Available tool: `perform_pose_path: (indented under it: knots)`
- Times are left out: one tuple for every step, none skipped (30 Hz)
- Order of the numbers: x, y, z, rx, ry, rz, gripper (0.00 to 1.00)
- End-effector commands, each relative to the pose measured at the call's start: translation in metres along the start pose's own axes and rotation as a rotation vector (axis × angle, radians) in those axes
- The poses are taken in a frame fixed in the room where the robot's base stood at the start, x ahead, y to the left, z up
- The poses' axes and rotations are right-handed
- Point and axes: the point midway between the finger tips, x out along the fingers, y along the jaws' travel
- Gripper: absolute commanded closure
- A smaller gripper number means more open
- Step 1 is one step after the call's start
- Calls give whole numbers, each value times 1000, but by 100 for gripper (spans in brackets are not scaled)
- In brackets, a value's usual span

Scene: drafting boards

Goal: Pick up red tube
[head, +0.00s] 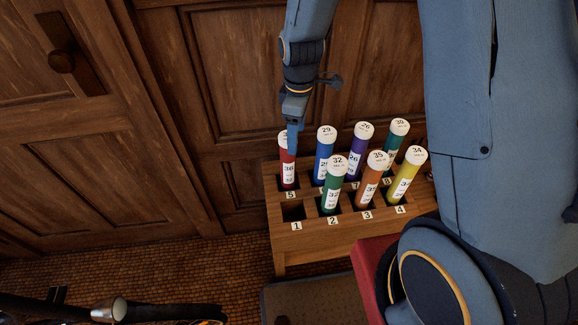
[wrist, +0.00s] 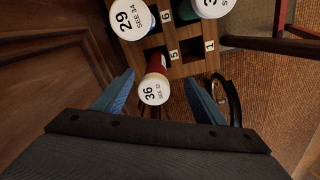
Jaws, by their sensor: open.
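The red tube (head: 288,172), with a white cap and a label reading 36, stands in slot 5 at the back left of the wooden rack (head: 340,237). My gripper (head: 292,145) is at the tube's top and hides part of its cap in the head view. In the wrist view, the red tube (wrist: 155,68) stands between the two blue fingers of my open gripper (wrist: 160,82). A gap shows on each side of the white cap, so the fingers do not appear to grip it.
A blue tube (head: 324,160) stands right of the red one, with purple (head: 359,160) and teal (head: 397,140) beyond. Green (head: 333,190), orange (head: 371,187) and yellow (head: 406,180) tubes fill front slots. Slot 1 (head: 293,211) is empty. Wooden panelling (head: 230,110) rises close behind.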

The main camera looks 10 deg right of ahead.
Motion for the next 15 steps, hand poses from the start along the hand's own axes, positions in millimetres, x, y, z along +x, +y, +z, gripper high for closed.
perform_pose_path:
  knots:
    - [6,1,-8,-63,-1,-3,35]
    - [10,2,-12,-103,-1,-3,35]
    - [16,2,-16,-155,-3,-4,35]
    - [22,2,-19,-197,-5,-5,35]
    - [26,2,-22,-233,-7,-6,35]
    - [32,2,-24,-278,-10,-7,35]
    - [35,2,-26,-304,-12,-8,35]
    - [38,1,-27,-328,-15,-10,35]
    - [41,1,-28,-351,-17,-11,35]
    - [43,0,-28,-365,-18,-12,35]
    - [44,0,-28,-373,-19,-12,35]
    - [47,0,-28,-380,-20,-13,35]
    - [50,0,-28,-382,-20,-14,35]
    - [52,0,-28,-383,-21,-14,35]
    - [56,0,-28,-383,-21,-15,35]
